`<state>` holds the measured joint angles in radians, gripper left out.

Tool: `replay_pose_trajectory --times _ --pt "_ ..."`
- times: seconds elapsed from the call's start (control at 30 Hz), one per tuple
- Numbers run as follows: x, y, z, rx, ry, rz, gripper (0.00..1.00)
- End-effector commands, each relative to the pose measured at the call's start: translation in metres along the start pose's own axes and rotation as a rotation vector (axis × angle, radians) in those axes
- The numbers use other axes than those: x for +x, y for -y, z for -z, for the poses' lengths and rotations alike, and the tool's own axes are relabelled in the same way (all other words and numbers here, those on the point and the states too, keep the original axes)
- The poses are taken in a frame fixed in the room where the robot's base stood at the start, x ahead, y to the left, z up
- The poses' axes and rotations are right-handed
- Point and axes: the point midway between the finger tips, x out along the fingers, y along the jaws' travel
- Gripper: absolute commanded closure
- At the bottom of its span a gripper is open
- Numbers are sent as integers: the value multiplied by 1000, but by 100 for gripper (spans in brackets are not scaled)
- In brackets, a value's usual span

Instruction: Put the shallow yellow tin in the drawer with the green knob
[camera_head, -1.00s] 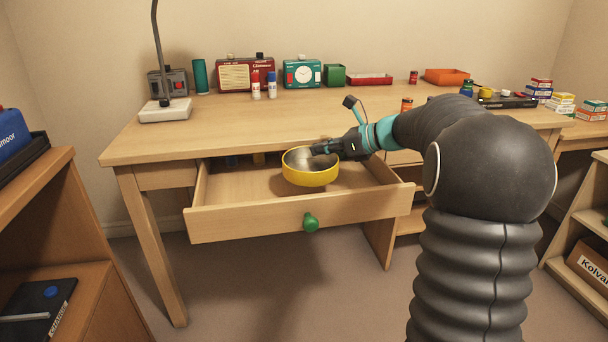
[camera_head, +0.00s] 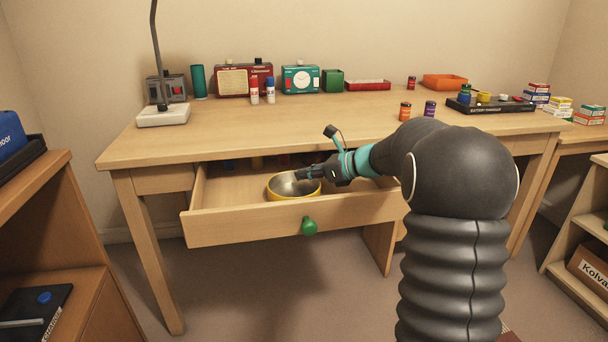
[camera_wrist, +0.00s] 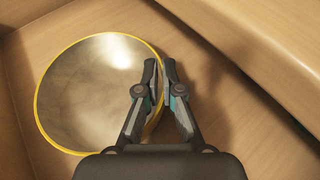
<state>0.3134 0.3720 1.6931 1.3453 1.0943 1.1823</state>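The shallow yellow tin (camera_head: 280,195) is inside the open drawer (camera_head: 235,225) with the green knob (camera_head: 309,227), upright, its lower part hidden behind the drawer front. It looks at or very near the drawer floor; I cannot tell if it touches. My gripper (camera_head: 303,174) reaches in from the right, at the tin's right rim. In the wrist view the tin (camera_wrist: 85,95) shows its grey inside and yellow rim. My gripper (camera_wrist: 160,68) there has its fingers close together, one on each side of the rim, shut on it.
The desk top (camera_head: 300,122) is just above and behind the open drawer. Several small things lie deeper in the drawer, partly hidden by the desk edge. The drawer's left side is free.

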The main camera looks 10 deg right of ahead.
Motion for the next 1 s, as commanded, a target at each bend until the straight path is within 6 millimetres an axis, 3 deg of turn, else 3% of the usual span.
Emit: replay_pose_trajectory --times 0.17,0.2,0.3,0.67,0.77,1.0 --pt "1 0 1 0 0 -1 100" --pt "1 0 1 0 0 -1 88" --pt "1 0 1 0 0 -1 69" --pt "-3 0 -1 0 1 0 69" --pt "-14 0 -2 0 2 1 69" --pt "-60 0 -2 1 1 3 69"
